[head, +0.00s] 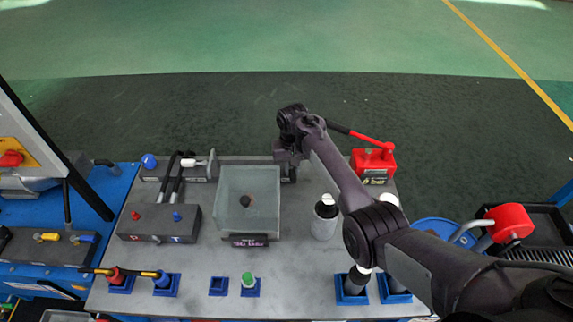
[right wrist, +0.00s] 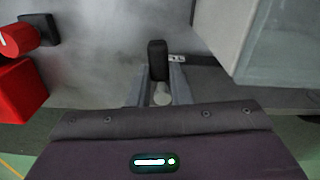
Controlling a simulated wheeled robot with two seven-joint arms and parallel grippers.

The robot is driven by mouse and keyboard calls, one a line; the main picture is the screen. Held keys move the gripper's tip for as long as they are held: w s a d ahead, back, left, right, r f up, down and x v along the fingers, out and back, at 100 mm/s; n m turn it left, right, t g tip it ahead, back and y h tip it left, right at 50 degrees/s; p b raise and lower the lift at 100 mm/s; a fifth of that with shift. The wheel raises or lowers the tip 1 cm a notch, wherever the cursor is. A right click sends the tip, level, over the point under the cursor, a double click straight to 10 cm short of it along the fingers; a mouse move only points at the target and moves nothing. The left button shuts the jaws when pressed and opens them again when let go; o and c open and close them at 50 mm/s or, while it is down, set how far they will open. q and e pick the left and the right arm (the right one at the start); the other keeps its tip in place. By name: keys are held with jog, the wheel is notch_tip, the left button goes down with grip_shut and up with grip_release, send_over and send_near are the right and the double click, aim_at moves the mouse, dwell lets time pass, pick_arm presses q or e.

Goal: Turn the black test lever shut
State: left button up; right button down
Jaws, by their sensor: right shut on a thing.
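The black test lever shows in the right wrist view as a dark, rounded grip (right wrist: 158,58). It sits between the fingers of my right gripper (right wrist: 161,92), which is shut on it. A pale round part shows just below the grip. In the head view my right gripper (head: 287,156) is at the back edge of the bench, just right of the clear box, and my gripper and arm hide the lever. I cannot tell the lever's angle exactly. My left gripper is not in view.
The clear box (head: 232,207) stands close left of my right gripper. A red block (head: 373,163) with a red-and-black lever is to the right. A white-capped bottle (head: 325,222) stands in front. Several blue sockets (head: 218,285) line the front edge.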

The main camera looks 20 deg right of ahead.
aim_at(292, 170)
jog(key=c, duration=1.3)
grip_release()
jog(key=shift+r, duration=0.1)
jog(key=shift+r+b, duration=0.45)
jog(key=shift+r, duration=3.4)
